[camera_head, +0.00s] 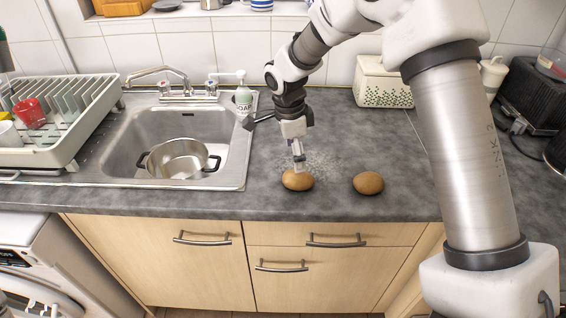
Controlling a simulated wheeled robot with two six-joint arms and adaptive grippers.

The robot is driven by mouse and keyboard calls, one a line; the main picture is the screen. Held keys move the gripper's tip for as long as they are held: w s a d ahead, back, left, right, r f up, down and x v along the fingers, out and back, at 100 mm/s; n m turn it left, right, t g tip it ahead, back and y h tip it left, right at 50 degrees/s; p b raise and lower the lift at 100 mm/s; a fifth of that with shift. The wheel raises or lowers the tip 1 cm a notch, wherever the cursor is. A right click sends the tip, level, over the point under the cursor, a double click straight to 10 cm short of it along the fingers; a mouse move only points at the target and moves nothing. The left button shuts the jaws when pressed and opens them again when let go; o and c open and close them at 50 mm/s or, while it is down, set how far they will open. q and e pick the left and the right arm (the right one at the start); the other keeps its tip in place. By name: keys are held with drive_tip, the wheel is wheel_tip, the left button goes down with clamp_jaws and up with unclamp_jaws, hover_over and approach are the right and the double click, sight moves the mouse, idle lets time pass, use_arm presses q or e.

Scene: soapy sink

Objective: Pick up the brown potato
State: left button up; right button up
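Two brown potatoes lie on the grey worktop, right of the sink. The left potato (297,181) is under my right gripper (299,166). The right potato (368,183) lies apart from it, with bare worktop between them. My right arm comes in from the right and bends down, so the gripper points downward. Its fingertips are at the top of the left potato and overlap it in the view. The fingers are small and seen edge-on, so I cannot tell whether they are open or shut, or whether they touch the potato. My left gripper is not in view.
A steel sink (118,160) holds a pot (178,160). A soap bottle (243,97) stands behind my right gripper. A dish rack (75,140) is at left. A cream bin (383,84) stands against the wall. The worktop around the right potato is clear.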

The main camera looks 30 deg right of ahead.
sight(298, 177)
drive_tip(key=shift+w+f, duration=0.15)
drive_tip(key=shift+f, duration=0.2)
drive_tip(key=s+f, duration=0.1)
drive_tip(key=s+f+p, duration=0.1)
drive_tip(key=shift+f, duration=0.3)
drive_tip(key=f, duration=0.1)
drive_tip(key=f+p, duration=0.1)
drive_tip(key=f, duration=0.1)
drive_tip(key=shift+w+d+f, duration=0.1)
drive_tip(key=shift+w+f, duration=0.05)
drive_tip(key=shift+w, duration=0.05)
drive_tip(key=shift+w+f, duration=0.2)
drive_tip(key=shift+f, duration=0.2)
drive_tip(key=shift+s+r, duration=0.1)
drive_tip(key=shift+s, duration=0.1)
drive_tip(key=c, duration=1.4)
